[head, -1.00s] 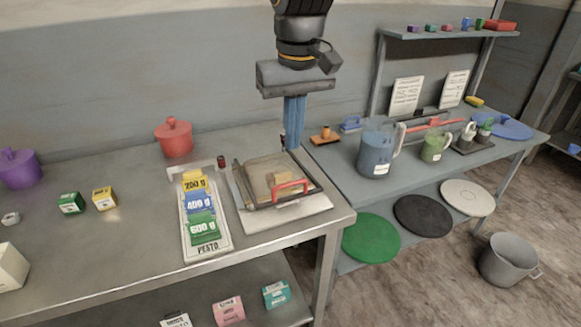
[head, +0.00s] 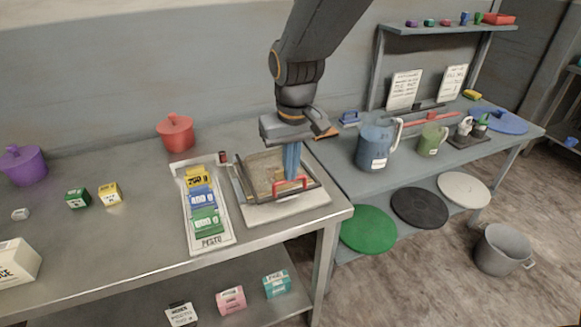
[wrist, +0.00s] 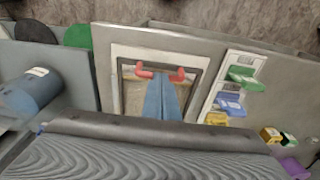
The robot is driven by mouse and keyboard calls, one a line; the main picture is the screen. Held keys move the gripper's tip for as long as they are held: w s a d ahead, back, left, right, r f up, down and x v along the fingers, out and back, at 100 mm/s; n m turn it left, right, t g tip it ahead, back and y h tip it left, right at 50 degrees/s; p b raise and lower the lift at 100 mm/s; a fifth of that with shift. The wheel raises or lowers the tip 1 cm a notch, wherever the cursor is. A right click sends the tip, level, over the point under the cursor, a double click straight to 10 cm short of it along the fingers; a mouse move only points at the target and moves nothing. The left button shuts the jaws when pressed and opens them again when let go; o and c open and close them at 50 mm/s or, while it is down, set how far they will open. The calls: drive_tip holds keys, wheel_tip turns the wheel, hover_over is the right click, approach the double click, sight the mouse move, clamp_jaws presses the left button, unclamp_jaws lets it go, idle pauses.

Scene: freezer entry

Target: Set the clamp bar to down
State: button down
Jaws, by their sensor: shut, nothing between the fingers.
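The clamp bar (head: 262,202) is a dark frame with a red handle (head: 307,182) at its front. It lies low over a pale base board (head: 322,201) near the right end of the steel table, around a tan slab (head: 262,172). My gripper (head: 291,179) is shut and empty, its blue fingers pointing down at the bar's front beside the red handle. In the wrist view the fingertips (wrist: 163,82) overlap the middle of the red handle (wrist: 143,72). I cannot tell whether they touch it, nor whether the bar is fully down.
A white tray (head: 212,240) with yellow, blue and green weight blocks lies left of the board. A red pot (head: 175,135) stands behind it. A blue jug (head: 374,150) and green mug (head: 432,141) stand on the right bench.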

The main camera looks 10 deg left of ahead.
drive_tip(key=shift+s+d+f+b, duration=0.1)
drive_tip(key=shift+s+f+b, duration=0.1)
drive_tip(key=shift+f, duration=0.35)
drive_tip(key=shift+s+d+f+b, duration=0.1)
drive_tip(key=shift+s+f+b, duration=0.1)
drive_tip(key=shift+f, duration=0.3)
drive_tip(key=shift+s+d+f, duration=0.1)
drive_tip(key=shift+s+f, duration=0.05)
drive_tip(key=shift+f, duration=0.2)
wheel_tip(320, 180, up, 14)
drive_tip(key=s+d, duration=0.1)
drive_tip(key=s, duration=0.1)
drive_tip(key=s+d+f+m+b, duration=0.1)
drive_tip(key=s+d+f+m, duration=0.1)
drive_tip(key=d+f, duration=0.3)
drive_tip(key=s+d+f+m, duration=0.2)
drive_tip(key=d+f, duration=0.4)
drive_tip(key=d, duration=0.6)
drive_tip(key=s+d+f+m+b, duration=0.1)
drive_tip(key=s+d+f+m, duration=0.1)
drive_tip(key=d+f, duration=0.4)
drive_tip(key=d, duration=0.3)
drive_tip(key=shift+s+d+h+b, duration=0.15)
drive_tip(key=shift+d+h+b, duration=0.15)
drive_tip(key=shift+h+b, duration=0.1)
